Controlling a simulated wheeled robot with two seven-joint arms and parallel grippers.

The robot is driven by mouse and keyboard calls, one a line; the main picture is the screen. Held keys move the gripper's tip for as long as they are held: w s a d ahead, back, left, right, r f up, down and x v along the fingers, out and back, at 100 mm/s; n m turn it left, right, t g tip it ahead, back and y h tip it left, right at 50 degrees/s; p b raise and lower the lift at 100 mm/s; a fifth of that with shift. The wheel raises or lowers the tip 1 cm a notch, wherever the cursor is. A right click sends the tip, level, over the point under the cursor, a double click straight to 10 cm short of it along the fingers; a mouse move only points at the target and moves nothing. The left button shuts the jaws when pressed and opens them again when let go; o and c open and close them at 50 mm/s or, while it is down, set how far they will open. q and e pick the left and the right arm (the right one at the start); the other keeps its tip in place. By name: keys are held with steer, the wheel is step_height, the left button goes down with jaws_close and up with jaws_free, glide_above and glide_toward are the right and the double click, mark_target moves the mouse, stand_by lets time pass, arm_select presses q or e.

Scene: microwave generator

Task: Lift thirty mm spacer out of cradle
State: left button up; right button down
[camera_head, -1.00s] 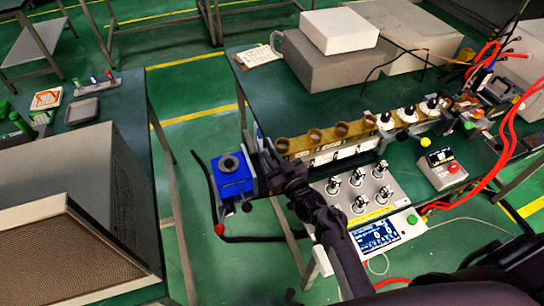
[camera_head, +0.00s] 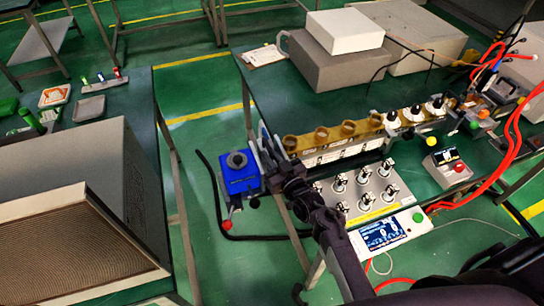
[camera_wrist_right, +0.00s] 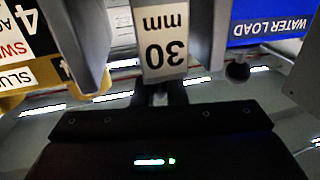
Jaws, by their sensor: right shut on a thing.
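My right gripper (camera_head: 268,158) is at the left end of the bench, just right of the blue water load block. In the right wrist view its jaws (camera_wrist_right: 160,60) are shut on the thirty mm spacer (camera_wrist_right: 165,45), a pale block with a "30 mm" label that appears upside down. In the head view the arm and jaws hide most of the spacer. I cannot make out the cradle clearly or tell whether the spacer touches it. My left gripper is not in view.
The blue water load (camera_head: 238,173) with its dark round top is close left of the gripper. It also shows in the right wrist view (camera_wrist_right: 268,22). Brass cradle-like rings (camera_head: 321,133) stand along the rail to the right. A panel with several valves (camera_head: 364,188) is in front.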

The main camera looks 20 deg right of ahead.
steer(key=c, duration=1.4)
jaws_free()
steer(key=shift+w+d, duration=0.1)
steer(key=shift+d, duration=0.15)
steer(key=shift+a, duration=0.1)
steer(key=b+v, duration=0.1)
steer(key=v, duration=0.7)
steer(key=shift+b, duration=0.35)
